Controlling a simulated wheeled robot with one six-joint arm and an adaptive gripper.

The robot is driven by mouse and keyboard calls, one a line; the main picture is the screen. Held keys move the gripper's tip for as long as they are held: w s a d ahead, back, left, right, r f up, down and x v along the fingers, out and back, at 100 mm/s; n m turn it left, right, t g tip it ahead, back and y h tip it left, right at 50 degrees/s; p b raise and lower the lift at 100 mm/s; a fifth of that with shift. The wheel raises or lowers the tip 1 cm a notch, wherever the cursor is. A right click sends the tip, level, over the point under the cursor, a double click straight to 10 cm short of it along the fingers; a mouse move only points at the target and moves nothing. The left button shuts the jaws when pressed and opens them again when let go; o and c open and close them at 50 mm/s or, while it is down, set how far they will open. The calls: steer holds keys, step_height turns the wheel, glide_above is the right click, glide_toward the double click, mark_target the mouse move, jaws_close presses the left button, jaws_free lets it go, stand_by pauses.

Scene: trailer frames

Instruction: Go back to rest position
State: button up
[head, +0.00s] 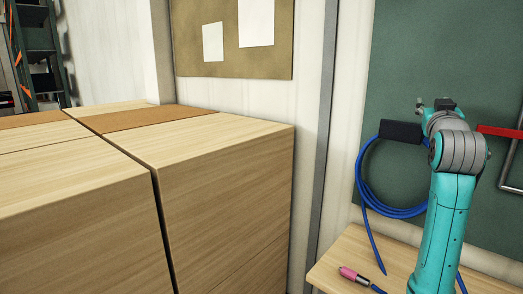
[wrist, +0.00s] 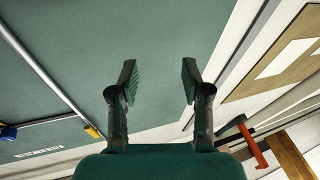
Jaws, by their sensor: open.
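My gripper (wrist: 157,82) is open and empty in the wrist view, its two dark fingers apart in front of a green wall panel. In the head view my teal arm stands raised at the right. The gripper end there is small and partly hidden behind the wrist, close to the dark block on the panel.
A blue coiled cable (head: 372,192) hangs from a dark block (head: 401,131) on the green panel (head: 405,60). A pink-tipped tool (head: 353,276) lies on a wooden table (head: 335,258). Large wooden boxes (head: 225,185) fill the left. A red-handled tool (wrist: 254,147) shows in the wrist view.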

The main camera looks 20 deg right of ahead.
steer(key=w+a+f+n+t+y, duration=0.15)
steer(key=a+f, duration=0.35)
steer(key=f, duration=0.6)
steer(key=a+f+n+y, duration=0.1)
steer(key=a+f+y, duration=0.1)
steer(key=a+f, duration=0.65)
steer(key=a+f+n+y, duration=0.1)
steer(key=a+f+y, duration=0.15)
steer(key=f, duration=1.15)
steer(key=s+a+f+y, duration=0.2)
steer(key=s+a+f, duration=0.3)
steer(key=a+f, duration=0.5)
steer(key=s+a+f+n+y, duration=0.1)
steer(key=s+a+f+y, duration=0.1)
steer(key=s+a+f, duration=0.55)
steer(key=s+a+f+n+y, duration=0.15)
steer(key=s+a+f, duration=0.35)
steer(key=s, duration=0.6)
steer(key=s+a+r+y, duration=0.1)
steer(key=s+a, duration=0.1)
steer(key=s, duration=0.8)
steer(key=s+a+r+n+g+y, duration=0.1)
steer(key=s+a+y, duration=0.1)
steer(key=s, duration=0.8)
steer(key=shift+a+n, duration=0.3)
steer(key=shift+a, duration=0.55)
steer(key=shift+s, duration=0.1)
